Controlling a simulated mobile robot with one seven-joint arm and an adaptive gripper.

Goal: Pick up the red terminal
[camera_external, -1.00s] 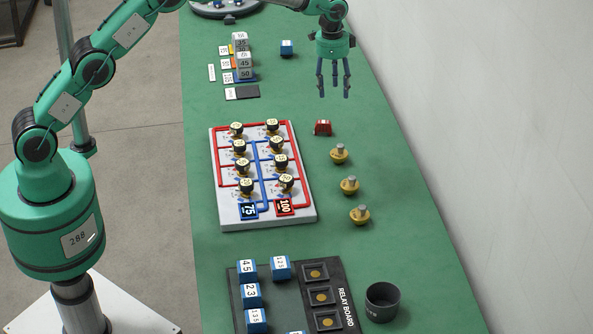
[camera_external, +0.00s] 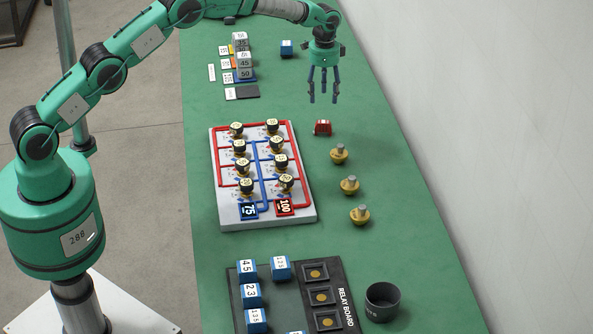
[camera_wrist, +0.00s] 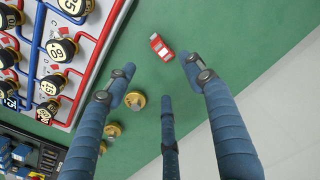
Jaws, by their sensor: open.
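The red terminal (camera_external: 322,127) is a small red block with a pale marking, lying on the green table just right of the white board's upper right corner. In the wrist view the red terminal (camera_wrist: 161,47) lies beyond the fingertips, nearer the right finger. My gripper (camera_external: 323,98) is open and empty, fingers pointing down, above the table and a little behind the terminal. In the wrist view my gripper (camera_wrist: 160,85) shows its fingers spread, with nothing between them. The fingers do not touch the terminal.
A white board (camera_external: 225,214) with red and blue pipes and several black-and-yellow knobs lies left of the terminal. Several brass fittings (camera_external: 349,186) stand in front of it. A blue block (camera_external: 286,48) sits behind. A relay board (camera_external: 345,290) and dark cup (camera_external: 382,301) are in the foreground.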

